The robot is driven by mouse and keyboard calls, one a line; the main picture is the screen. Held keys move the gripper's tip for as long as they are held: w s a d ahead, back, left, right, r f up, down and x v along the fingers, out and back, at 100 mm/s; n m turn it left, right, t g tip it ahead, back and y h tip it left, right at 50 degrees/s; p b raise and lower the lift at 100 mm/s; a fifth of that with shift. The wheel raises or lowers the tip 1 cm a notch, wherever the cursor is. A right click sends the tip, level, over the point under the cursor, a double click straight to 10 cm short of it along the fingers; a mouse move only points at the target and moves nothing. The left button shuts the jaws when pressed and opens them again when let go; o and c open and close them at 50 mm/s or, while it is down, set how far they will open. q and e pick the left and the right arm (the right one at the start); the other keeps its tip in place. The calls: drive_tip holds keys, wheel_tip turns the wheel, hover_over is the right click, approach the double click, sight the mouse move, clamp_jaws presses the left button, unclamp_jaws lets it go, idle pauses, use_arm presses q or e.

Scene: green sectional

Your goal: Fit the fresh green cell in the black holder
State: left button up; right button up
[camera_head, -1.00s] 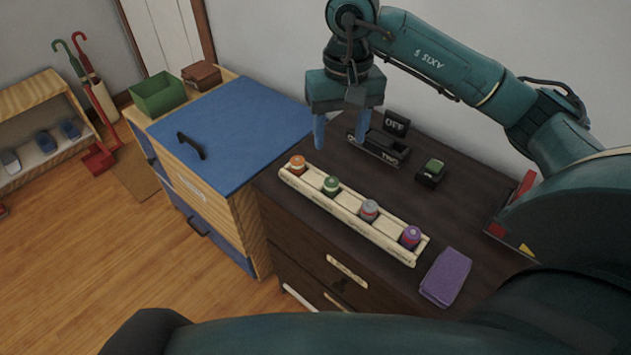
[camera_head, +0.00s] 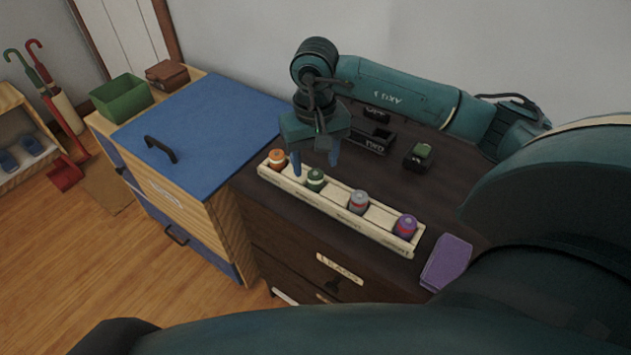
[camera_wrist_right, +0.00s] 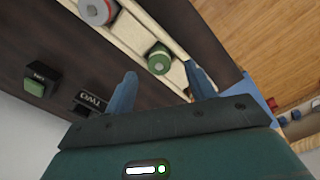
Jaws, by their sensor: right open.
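The green cell (camera_head: 316,180) stands upright in a slot of the cream rack (camera_head: 340,207), between an orange cell (camera_head: 277,159) and a grey-red one (camera_head: 359,201). My right gripper (camera_head: 316,166) is open and empty, pointing down just above and behind the green cell. In the right wrist view the green cell (camera_wrist_right: 160,60) shows between and a little beyond the fingertips (camera_wrist_right: 161,78). The black holder (camera_head: 373,139), marked TWO, lies behind the rack on the dark cabinet top; it also shows in the right wrist view (camera_wrist_right: 88,101). My left gripper is out of view.
A purple cell (camera_head: 405,226) fills the rack's right end. A purple cloth (camera_head: 446,262) lies right of it. A black block with a green top (camera_head: 417,155) stands right of the holder. A blue-topped cabinet (camera_head: 205,130) with a green bin (camera_head: 122,97) adjoins at left.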

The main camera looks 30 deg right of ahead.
sight(315, 173)
wheel_tip(315, 173, down, 4)
drive_tip(key=shift+f, duration=0.1)
drive_tip(key=shift+c, duration=0.4)
drive_tip(key=c, duration=1.1)
